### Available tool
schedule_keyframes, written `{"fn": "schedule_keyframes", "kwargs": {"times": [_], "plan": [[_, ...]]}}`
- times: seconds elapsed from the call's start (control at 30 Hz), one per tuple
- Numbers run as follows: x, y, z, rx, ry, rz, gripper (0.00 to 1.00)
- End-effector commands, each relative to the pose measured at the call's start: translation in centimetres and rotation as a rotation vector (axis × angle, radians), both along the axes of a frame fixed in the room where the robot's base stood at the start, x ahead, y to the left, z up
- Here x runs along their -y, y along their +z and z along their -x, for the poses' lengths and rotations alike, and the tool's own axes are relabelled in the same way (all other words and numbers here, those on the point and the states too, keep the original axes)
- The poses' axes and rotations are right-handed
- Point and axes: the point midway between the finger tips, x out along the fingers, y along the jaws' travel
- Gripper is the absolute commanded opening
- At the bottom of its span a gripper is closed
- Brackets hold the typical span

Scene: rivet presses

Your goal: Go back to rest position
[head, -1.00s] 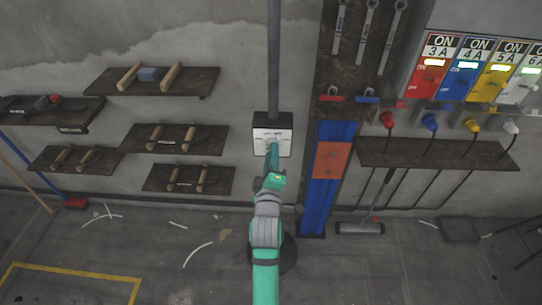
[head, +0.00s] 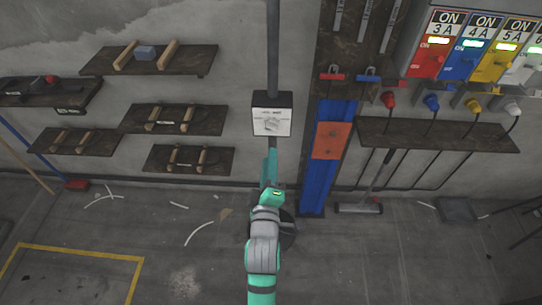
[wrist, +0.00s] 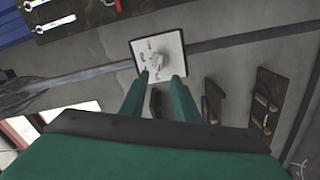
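My gripper (head: 269,153) is green and points at the wall, just below a white switch box (head: 272,104) with a round knob in the head view. In the wrist view the two green fingers (wrist: 161,76) stand apart with nothing between them. The white box face (wrist: 170,46) and its pale knob show beyond the fingertips, clear of them. My arm reaches up from the bottom of the head view.
Dark wall shelves (head: 172,118) with wooden handles are at the left. A blue panel with an orange plate (head: 330,141) stands right of the box. Colored switches and plugs with a long shelf (head: 435,134) are farther right. The floor around my arm looks mostly open.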

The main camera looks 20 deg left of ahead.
Motion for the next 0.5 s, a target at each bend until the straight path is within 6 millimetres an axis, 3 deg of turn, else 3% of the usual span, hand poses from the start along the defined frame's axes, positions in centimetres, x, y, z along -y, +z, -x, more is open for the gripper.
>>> {"fn": "schedule_keyframes", "kwargs": {"times": [0.5], "plan": [[0.32, -0.02, -0.01, 0.0, -0.005, 0.0, 0.28]]}}
